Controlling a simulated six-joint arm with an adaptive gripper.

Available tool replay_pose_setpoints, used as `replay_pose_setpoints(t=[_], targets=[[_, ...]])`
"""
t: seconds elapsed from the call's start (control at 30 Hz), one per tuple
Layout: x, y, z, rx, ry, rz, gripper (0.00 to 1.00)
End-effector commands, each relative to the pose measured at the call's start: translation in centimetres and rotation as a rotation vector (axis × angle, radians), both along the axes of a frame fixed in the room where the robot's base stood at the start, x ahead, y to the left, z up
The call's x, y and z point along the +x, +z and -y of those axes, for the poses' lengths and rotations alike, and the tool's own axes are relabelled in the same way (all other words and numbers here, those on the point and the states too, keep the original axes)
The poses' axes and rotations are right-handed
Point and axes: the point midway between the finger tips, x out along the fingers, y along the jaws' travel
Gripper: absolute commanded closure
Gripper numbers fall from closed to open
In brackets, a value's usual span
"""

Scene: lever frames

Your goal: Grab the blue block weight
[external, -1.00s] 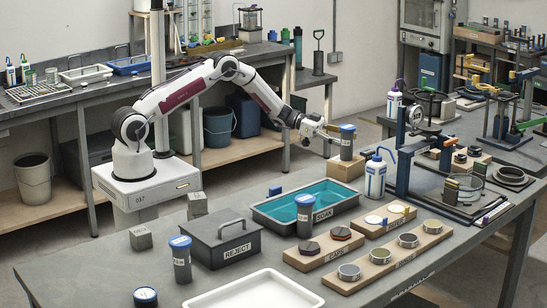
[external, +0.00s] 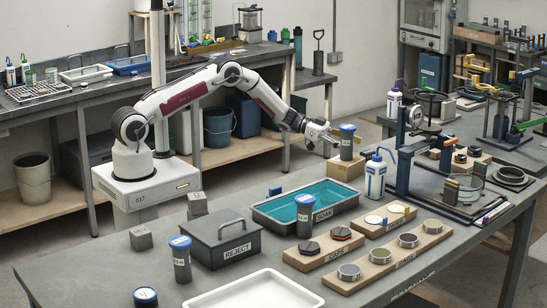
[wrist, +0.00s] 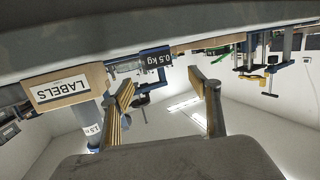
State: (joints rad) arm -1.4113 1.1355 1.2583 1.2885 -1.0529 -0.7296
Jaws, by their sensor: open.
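A small blue block (external: 275,191) there stands at the back edge of the teal tray. My gripper (external: 328,136) is out at the end of my arm, close to the left of a dark blue-lidded jar. In the wrist view my gripper (wrist: 160,82) has its two fingers spread wide, with nothing between them.
The blue-lidded jar (external: 347,143) stands on a wooden box; a box marked LABELS (wrist: 62,88) shows beside the left finger. A wash bottle (external: 376,175) and a blue lever frame (external: 405,165) stand to the right. The teal tray (external: 262,214) lies in front.

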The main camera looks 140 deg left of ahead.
Motion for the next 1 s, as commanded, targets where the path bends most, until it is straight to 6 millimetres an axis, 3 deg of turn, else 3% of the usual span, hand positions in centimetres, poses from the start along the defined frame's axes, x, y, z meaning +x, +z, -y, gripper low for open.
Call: replay_pose_setpoints(t=[0.37, 1.0], targets=[[0.3, -0.2, 0.0, 0.000, -0.001, 0.000, 0.38], [4.7, -1.7, -1.4, 0.001, 0.000, -0.001, 0.38]])
